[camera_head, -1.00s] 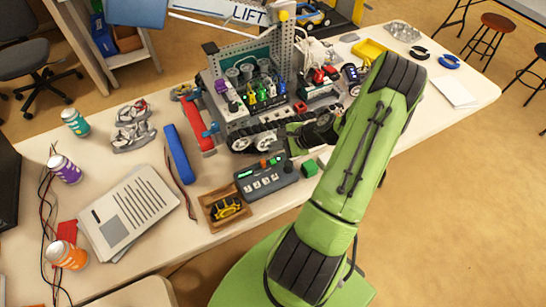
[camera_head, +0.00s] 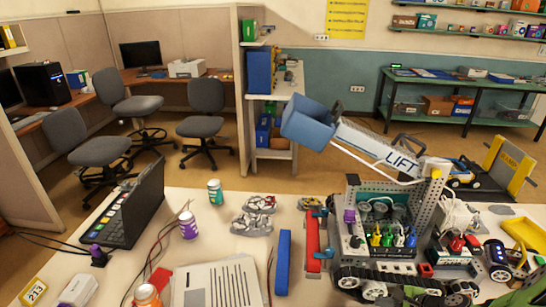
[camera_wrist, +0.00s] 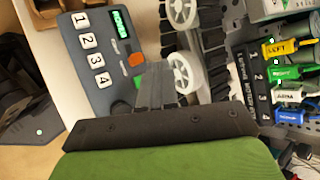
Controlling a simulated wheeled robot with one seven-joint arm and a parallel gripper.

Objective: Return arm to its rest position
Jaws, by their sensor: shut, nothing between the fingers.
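My gripper (camera_wrist: 155,88) shows in the wrist view, its dark fingers together and empty. It points at the gap between a grey control box (camera_wrist: 95,60) with white numbered buttons and a tracked robot (camera_wrist: 215,60) with white wheels. I cannot tell whether the fingers touch anything.
Colored plugs (camera_wrist: 285,72) stand close to the right of my gripper. Chairs (camera_head: 204,110) and a green shelf unit (camera_head: 455,85) stand beyond.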

